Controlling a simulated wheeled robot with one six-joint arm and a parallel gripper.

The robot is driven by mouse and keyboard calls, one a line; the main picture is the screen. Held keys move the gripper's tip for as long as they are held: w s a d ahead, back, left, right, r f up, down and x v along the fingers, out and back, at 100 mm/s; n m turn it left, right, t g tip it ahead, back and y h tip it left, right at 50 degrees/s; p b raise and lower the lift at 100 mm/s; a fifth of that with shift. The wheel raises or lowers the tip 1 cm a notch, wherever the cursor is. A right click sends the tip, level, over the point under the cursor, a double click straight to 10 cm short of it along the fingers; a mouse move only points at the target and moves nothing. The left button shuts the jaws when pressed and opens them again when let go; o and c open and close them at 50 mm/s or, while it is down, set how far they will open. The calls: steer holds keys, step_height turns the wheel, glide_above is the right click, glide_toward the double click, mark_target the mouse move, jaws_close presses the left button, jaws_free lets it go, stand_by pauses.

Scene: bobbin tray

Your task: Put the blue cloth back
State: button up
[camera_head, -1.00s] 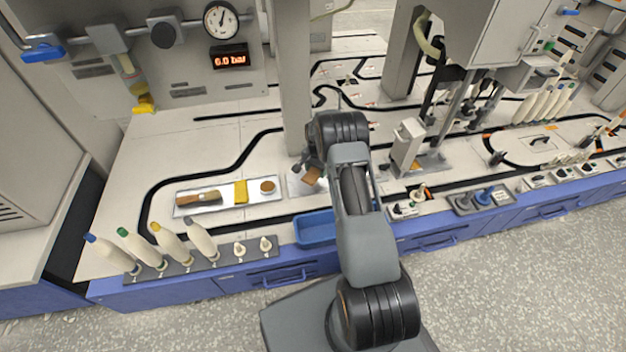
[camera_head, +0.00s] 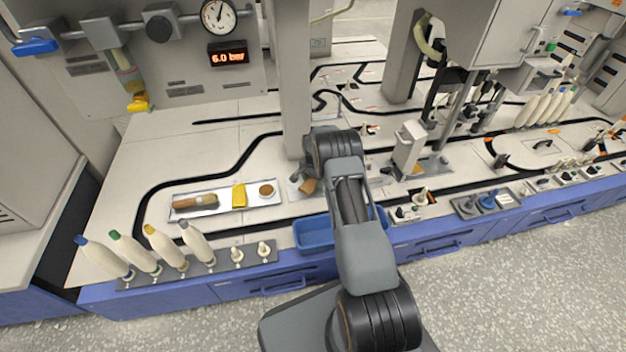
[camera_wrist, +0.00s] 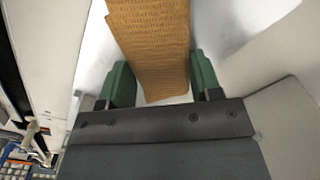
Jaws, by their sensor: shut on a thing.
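My gripper (camera_wrist: 160,88) is shut on an orange-brown, ribbed cloth-like piece (camera_wrist: 155,45), with one green finger on each side of it. In the head view the brown piece (camera_head: 309,186) shows at the end of my arm, low over a pale plate (camera_head: 293,190). I cannot tell whether it touches the plate. My arm partly hides this spot. I see no cloth that is clearly blue.
A blue bin (camera_head: 314,236) stands in front of the plate, partly behind my arm. To the left a shallow tray (camera_head: 222,208) holds a brush, a yellow block and a round brown pad. Several bobbins (camera_head: 160,246) stand on a dark rack at the front left.

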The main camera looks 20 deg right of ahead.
steer(key=o, duration=0.9)
steer(key=shift+f, duration=0.1)
step_height(320, 180, up, 12)
steer(key=p, duration=0.5)
step_height(320, 180, up, 12)
steer(key=n, duration=0.3)
glide_above(313, 179)
steer(key=s+a, duration=0.4)
steer(key=s+a+r+n+t, duration=0.1)
steer(key=s+a+r+n, duration=0.25)
steer(key=s+r, duration=0.4)
steer(key=s+a+r+n+t, duration=0.15)
steer(key=s+a+r, duration=0.25)
steer(key=s, duration=0.6)
steer(key=s+a+n, duration=0.1)
steer(key=s+n, duration=0.2)
steer(key=s, duration=0.6)
steer(key=shift+s+a, duration=0.15)
steer(key=shift+a, duration=0.25)
